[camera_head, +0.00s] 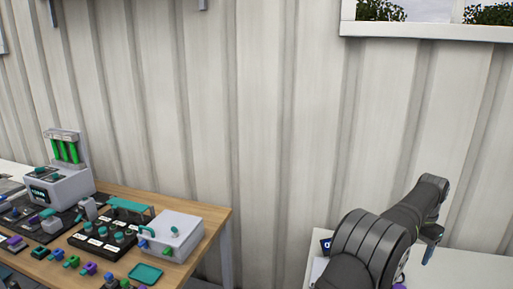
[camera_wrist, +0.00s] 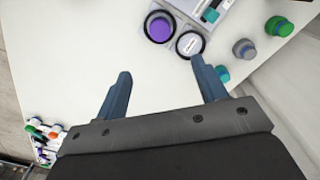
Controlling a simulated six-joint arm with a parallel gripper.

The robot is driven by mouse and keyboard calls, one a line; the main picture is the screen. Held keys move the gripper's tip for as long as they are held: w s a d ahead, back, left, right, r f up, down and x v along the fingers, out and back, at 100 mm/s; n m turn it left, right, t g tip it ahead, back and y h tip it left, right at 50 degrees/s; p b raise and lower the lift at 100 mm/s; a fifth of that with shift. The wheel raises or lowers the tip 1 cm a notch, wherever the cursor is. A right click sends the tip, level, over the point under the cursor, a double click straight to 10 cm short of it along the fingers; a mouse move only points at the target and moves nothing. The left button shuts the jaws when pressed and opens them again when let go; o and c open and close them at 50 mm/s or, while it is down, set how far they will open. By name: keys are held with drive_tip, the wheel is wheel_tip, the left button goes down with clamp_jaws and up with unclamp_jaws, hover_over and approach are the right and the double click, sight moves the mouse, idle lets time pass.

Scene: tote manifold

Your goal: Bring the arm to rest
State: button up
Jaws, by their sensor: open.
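My arm shows at the lower right in the head view, over a white table (camera_head: 465,270). In the wrist view my gripper (camera_wrist: 160,82) is open, its two blue-grey fingers wide apart with nothing between them but the white table top. In the head view only the outer side of my gripper (camera_head: 430,245) shows, and the gap between its fingers cannot be made out.
Small coloured parts (camera_wrist: 42,135) lie lower left. A wooden bench (camera_head: 215,215) with devices stands left in the head view.

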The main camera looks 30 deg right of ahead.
sight(400, 287)
wheel_tip(400, 287, down, 15)
drive_tip(key=shift+r, duration=0.25)
wheel_tip(400, 287, up, 8)
drive_tip(key=f, duration=0.1)
drive_tip(key=s+a+r, duration=0.2)
drive_tip(key=s+a, duration=0.4)
drive_tip(key=a, duration=0.4)
drive_tip(key=s+a+r, duration=0.2)
drive_tip(key=s+a, duration=0.4)
drive_tip(key=a, duration=0.3)
drive_tip(key=shift+a+r, duration=0.2)
drive_tip(key=shift+a, duration=0.2)
drive_tip(key=shift+s, duration=0.1)
drive_tip(key=o, duration=0.8)
drive_tip(key=shift+c, duration=0.2)
